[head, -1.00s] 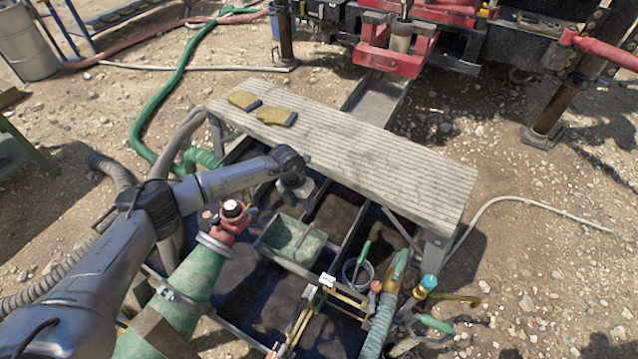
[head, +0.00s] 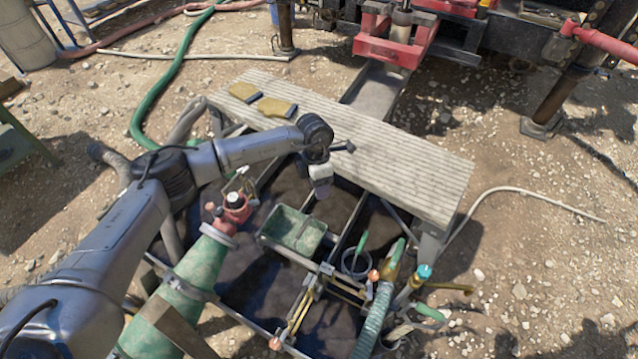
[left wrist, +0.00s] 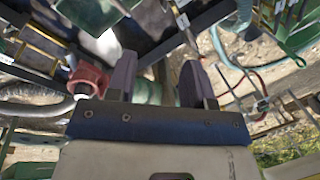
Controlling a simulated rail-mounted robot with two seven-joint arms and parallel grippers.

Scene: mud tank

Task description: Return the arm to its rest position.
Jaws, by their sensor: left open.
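My left arm (head: 240,152) comes in from the left in the head view and reaches over the mud tank (head: 262,328). Its gripper (head: 321,188) hangs from the wrist between the tank and the plank walkway, above and to the right of the green tray (head: 293,230). In the left wrist view the two dark fingers (left wrist: 157,72) stand apart with nothing held between them. In the head view the fingertips are too small to make out clearly. My right gripper is not in view.
A red valve fitting (head: 232,208) on a green pipe (head: 190,290) stands below my forearm. Hoses and valves (head: 390,275) crowd the tank's right end. Open gravel lies to the right.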

